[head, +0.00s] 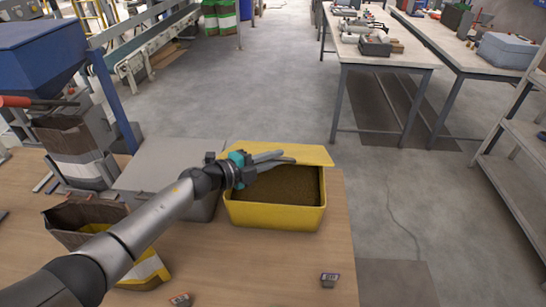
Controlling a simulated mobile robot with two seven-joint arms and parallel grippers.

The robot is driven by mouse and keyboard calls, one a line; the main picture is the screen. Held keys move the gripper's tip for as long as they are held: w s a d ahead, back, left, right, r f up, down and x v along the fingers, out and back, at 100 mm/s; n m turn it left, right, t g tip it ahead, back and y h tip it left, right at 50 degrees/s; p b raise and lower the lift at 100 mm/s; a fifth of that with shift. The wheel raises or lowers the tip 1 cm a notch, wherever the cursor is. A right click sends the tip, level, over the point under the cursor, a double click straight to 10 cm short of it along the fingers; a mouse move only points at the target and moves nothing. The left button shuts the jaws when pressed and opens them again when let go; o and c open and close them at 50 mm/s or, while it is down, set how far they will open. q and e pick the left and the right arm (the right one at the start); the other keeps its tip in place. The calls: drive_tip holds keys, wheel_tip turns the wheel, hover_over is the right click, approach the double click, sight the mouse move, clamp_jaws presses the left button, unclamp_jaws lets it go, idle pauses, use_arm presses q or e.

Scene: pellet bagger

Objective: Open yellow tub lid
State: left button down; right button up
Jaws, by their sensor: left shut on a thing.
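The yellow tub (278,217) stands at the right end of the wooden table, with brown pellets (297,187) showing inside. Its yellow lid (315,154) is off the opening and stands at the tub's back side. My left gripper (272,159) reaches over the tub's left part and is shut on the lid near its left end. The fingers hide part of the lid and the tub's back left corner. My right gripper does not show.
A grey box (160,168) stands left of the tub. An open paper bag (85,218) is at the left, partly behind my arm. Small label blocks (329,280) lie near the table's front. A blue hopper (40,55) rises at the far left. Bare floor lies beyond the table.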

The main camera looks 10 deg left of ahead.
use_arm(q)
drive_tip(key=shift+w+r+p, duration=0.4)
drive_tip(key=shift+w+r, duration=0.1)
drive_tip(key=shift+r, duration=0.25)
drive_tip(key=shift+w+r+p, duration=0.4)
drive_tip(key=shift+w+r, duration=0.1)
drive_tip(key=shift+r, duration=0.2)
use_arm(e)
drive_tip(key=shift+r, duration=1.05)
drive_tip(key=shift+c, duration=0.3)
